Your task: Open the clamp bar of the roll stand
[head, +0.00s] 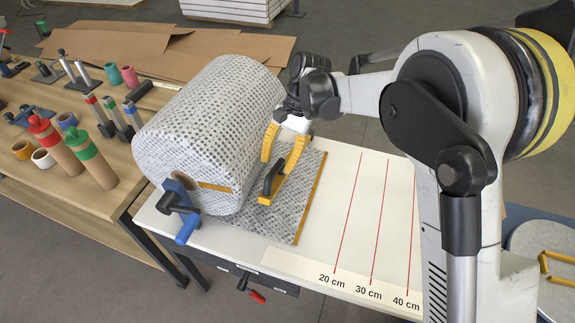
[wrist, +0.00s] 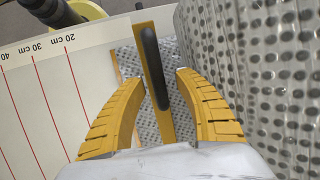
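The clamp bar (head: 265,200) is a yellow bar with a raised black handle (head: 272,179). It lies across the sheet of dotted wrap beside the big roll (head: 215,120). In the wrist view the bar (wrist: 140,30) runs under the black handle (wrist: 152,60). My gripper (head: 277,165) is open, with its yellow fingers pointing down at the bar. In the wrist view the fingertips (wrist: 161,77) stand on either side of the handle, with gaps visible on both sides. The bar appears down on the sheet; any contact beneath is hidden. A blue bracket (head: 182,208) stands at the roll's near end.
The white table (head: 335,220) has red lines marked 20, 30 and 40 cm right of the sheet's orange edge strip (head: 311,198). The roll stands close beside my gripper. A wooden bench (head: 90,200) at left holds tubes and tools. A red-handled crank (head: 256,296) hangs below the table.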

